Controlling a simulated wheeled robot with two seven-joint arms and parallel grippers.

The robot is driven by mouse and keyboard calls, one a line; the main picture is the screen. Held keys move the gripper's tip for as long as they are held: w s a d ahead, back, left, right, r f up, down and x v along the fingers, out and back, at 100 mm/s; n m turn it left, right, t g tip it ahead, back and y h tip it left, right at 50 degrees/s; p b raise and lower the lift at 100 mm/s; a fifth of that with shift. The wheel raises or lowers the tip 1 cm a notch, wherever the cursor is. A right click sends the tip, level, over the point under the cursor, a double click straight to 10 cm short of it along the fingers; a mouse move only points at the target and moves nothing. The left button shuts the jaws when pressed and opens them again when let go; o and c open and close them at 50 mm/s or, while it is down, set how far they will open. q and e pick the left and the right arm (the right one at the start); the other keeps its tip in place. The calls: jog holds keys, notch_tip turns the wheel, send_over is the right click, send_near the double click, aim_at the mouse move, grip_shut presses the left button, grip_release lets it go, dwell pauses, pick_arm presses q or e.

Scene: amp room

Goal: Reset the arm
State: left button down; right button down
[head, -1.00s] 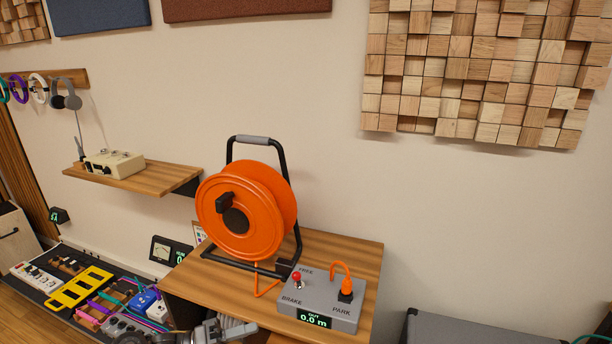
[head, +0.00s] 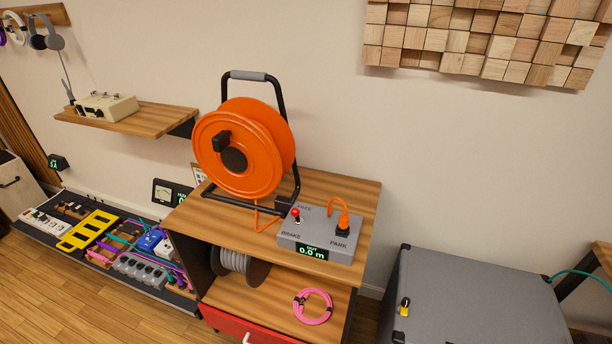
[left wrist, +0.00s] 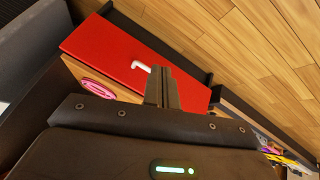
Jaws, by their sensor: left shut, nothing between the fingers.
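My left gripper (left wrist: 163,88) shows in the left wrist view. Its fingers are together with nothing between them, in front of the cabinet's red drawer (left wrist: 120,52), with the white handle (left wrist: 141,66) just beside the fingertips. I cannot tell how far the fingertips are from the drawer. No arm or gripper of mine shows in the head view. The red drawer (head: 232,325) is at its bottom edge.
An orange cable reel (head: 240,150) and a grey brake box (head: 328,232) stand on the cabinet top (head: 340,190). A pink cable coil (head: 313,293) lies on the shelf below. A pedalboard (head: 100,245) is at left, a grey case (head: 470,295) at right.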

pick_arm(q)
jog(key=s+a+f+m+g+y, duration=0.1)
jog(key=s+a+f+g, duration=0.1)
jog(key=s, duration=0.9)
jog(key=s+a+f+m+g+y, duration=0.1)
jog(key=s+f, duration=0.3)
jog(key=s, duration=0.8)
jog(key=shift+a+f+g+y, duration=0.15)
jog(key=shift+a+g+y, duration=0.2)
jog(key=shift+g+y, duration=0.45)
